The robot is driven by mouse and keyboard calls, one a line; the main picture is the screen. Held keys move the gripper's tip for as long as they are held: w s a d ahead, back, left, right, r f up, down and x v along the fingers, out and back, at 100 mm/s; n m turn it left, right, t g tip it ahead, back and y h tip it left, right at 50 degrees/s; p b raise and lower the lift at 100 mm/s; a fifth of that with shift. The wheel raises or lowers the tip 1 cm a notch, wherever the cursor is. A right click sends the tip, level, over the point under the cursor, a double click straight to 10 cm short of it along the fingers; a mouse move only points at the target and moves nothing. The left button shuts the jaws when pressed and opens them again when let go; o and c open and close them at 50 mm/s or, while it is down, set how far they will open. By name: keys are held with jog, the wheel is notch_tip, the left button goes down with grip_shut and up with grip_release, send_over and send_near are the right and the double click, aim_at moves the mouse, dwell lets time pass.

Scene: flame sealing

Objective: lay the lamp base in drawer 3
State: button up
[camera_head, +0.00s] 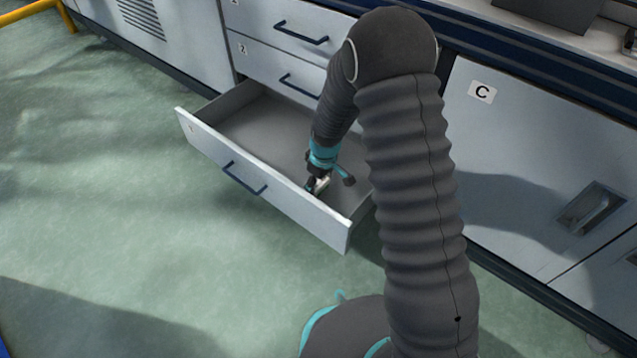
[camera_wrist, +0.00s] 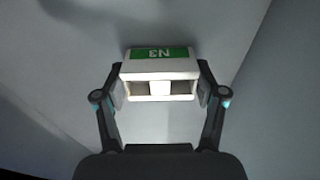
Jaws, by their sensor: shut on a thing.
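The lamp base (camera_wrist: 160,68) is a white block with a green label reading N3, seen upside down in the wrist view. My gripper (camera_wrist: 160,88) is shut on it, with one finger on each side. In the head view, my gripper (camera_head: 318,186) is inside the open bottom drawer (camera_head: 255,125), near its front panel and toward the right end. This drawer sits below the one marked 2; its own label is too faint to read. The lamp base (camera_head: 323,183) shows there as a small pale patch, mostly hidden. I cannot tell whether it touches the drawer floor.
Drawer 2 (camera_head: 262,65) and the drawer above it (camera_head: 285,22) are shut. A cabinet door marked C (camera_head: 510,150) stands shut at right. The visible drawer floor to the left is empty. Green floor (camera_head: 110,200) lies clear at left. A yellow rail (camera_head: 35,10) is at top left.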

aim_at(323, 185)
jog(key=shift+f, duration=0.2)
jog(key=o, duration=1.1)
jog(key=shift+o, duration=0.2)
notch_tip(323, 185, up, 12)
jog(key=d+p, duration=0.1)
jog(key=p, duration=0.1)
jog(key=shift+s+r, duration=0.2)
jog(key=shift+s, duration=0.25)
